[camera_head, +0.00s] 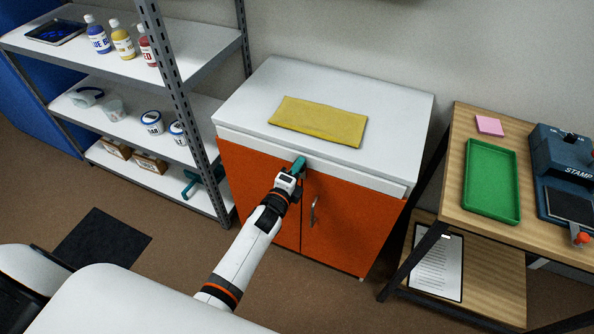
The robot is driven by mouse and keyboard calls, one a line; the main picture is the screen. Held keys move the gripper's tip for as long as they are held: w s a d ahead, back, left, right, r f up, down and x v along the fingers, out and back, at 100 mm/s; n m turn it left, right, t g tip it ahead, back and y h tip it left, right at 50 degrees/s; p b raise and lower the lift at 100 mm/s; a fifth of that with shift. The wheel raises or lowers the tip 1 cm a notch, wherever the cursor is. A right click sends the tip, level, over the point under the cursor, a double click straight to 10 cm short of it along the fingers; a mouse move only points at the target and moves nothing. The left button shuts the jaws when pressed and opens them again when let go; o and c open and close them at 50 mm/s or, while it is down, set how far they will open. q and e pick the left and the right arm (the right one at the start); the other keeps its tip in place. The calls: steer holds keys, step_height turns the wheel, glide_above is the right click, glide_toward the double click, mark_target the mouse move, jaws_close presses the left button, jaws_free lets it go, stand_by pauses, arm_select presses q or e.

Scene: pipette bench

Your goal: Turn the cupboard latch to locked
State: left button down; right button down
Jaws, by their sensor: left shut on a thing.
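The cupboard has orange doors (346,222) and a white top (388,112). Both doors look closed. My left gripper (296,171) is at the upper middle of the doors, shut on the teal latch (299,163). The gripper hides most of the latch, so its exact angle is hard to tell. A metal handle (313,211) shows on the right door, just right of my left arm. My right gripper is not in view.
A yellow cloth (318,121) lies on the cupboard top. A metal shelf rack (180,88) with bottles and tubs stands to the left. A wooden table (453,200) with a green tray (491,183) and a blue stamp machine (562,160) stands to the right.

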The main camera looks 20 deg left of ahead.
arm_select(q)
steer(key=shift+f+m, duration=0.15)
steer(key=shift+m, duration=0.15)
steer(key=c, duration=1)
jaws_free()
steer(key=s+r, duration=0.1)
steer(key=s, duration=1.1)
steer(key=shift+a, duration=0.15)
steer(key=shift+r, duration=0.1)
